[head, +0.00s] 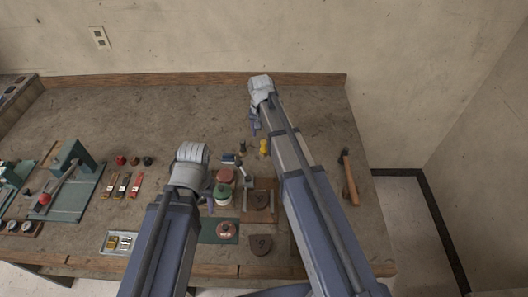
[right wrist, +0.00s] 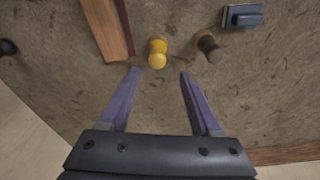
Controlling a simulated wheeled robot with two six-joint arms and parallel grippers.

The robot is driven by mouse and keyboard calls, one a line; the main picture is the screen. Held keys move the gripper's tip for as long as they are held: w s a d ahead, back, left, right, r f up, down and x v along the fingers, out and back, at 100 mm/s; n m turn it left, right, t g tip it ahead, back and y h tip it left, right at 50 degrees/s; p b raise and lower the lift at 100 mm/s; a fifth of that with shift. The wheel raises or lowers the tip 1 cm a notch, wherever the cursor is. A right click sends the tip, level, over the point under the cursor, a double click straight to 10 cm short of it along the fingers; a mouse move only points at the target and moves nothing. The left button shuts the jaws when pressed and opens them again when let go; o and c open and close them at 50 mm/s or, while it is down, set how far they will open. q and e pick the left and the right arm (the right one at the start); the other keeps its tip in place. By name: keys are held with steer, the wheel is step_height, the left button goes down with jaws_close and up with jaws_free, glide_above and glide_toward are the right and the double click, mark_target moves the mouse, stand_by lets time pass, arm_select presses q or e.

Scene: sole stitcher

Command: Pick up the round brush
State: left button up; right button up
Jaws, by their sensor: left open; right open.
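A small dark upright piece (head: 242,147), which looks like the round brush, stands near the middle of the bench; its bristles are too small to make out. It also shows in the right wrist view (right wrist: 208,46), beyond the fingertips and a little right of the gap. A yellow piece (head: 264,147) stands beside it, in line with the gap in the right wrist view (right wrist: 157,53). My right gripper (right wrist: 159,73) is open and empty above the bench. My left gripper (head: 208,202) is open, mostly hidden by its own arm, near the pots.
A blue block-shaped tool (head: 229,158) lies left of the dark piece. Pots (head: 223,196) stand near my left gripper. A hammer (head: 349,178) lies at the right. A green press (head: 72,165) stands at the left. The back of the bench (head: 150,110) is clear.

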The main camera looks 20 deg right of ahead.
mark_target(264, 141)
arm_select(q)
steer(key=shift+f, duration=0.1)
arm_select(e)
steer(key=shift+s+f, duration=0.1)
steer(key=shift+f+b, duration=0.3)
arm_select(q)
step_height(264, 141, down, 5)
steer(key=b, duration=0.4)
steer(key=shift+r, duration=0.2)
arm_select(e)
steer(key=f, duration=0.4)
steer(key=shift+s+d, duration=0.1)
steer(key=shift+s, duration=0.2)
arm_select(q)
steer(key=shift+f+b, duration=0.35)
arm_select(e)
steer(key=shift+f, duration=0.3)
arm_select(q)
steer(key=shift+r, duration=0.1)
arm_select(e)
steer(key=shift+r, duration=0.1)
jaws_close()
